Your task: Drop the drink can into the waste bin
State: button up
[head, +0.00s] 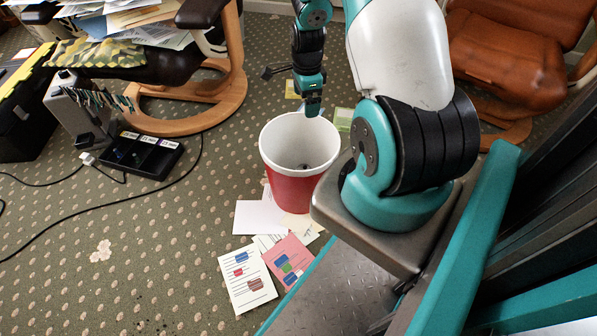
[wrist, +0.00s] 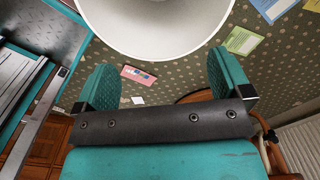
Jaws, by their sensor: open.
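The waste bin (head: 292,187) is red outside with a white rim and inner wall. It stands on the carpet near the middle of the head view. My gripper (head: 311,112) is above the far rim of the bin. In the wrist view, my gripper's two teal fingers (wrist: 160,70) are spread wide apart with nothing between them. The bin's pale rim (wrist: 155,52) shows beyond them at the top. A small dark shape (head: 303,166) lies at the bottom of the bin. I cannot tell whether it is the drink can. No drink can shows clearly elsewhere.
Papers and cards (head: 248,277) lie on the carpet in front of the bin. A chair heaped with papers (head: 215,100) stands at the upper left, near a black tray (head: 143,155) and cables. A brown leather chair (head: 505,65) is at the upper right. The carpet at lower left is mostly clear.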

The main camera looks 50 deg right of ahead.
notch_tip(320, 180, up, 15)
jog(key=p, duration=0.5)
jog(key=shift+a, duration=0.1)
jog(key=a+r+n+y, duration=0.1)
jog(key=a+r+n, duration=0.35)
jog(key=a, duration=0.25)
jog(key=w+a+r+n+t, duration=0.1)
jog(key=a+r+n, duration=0.2)
jog(key=a+n, duration=0.3)
jog(key=a+r+n+y, duration=0.1)
jog(key=a+r+n, duration=0.25)
jog(key=a, duration=0.45)
jog(key=s+a+r+n+g+y, duration=0.1)
jog(key=s+a+r+n, duration=0.3)
jog(key=s+a+n, duration=0.45)
jog(key=s+a+r+n+y, duration=0.1)
jog(key=s+a+r+n, duration=0.3)
jog(key=s+a+n, duration=0.5)
notch_tip(320, 180, up, 31)
jog(key=w+p, duration=0.1)
jog(key=p, duration=3.1)
jog(key=shift+w+f+n, duration=0.15)
jog(key=shift+w+n, duration=0.1)
jog(key=shift+n, duration=0.1)
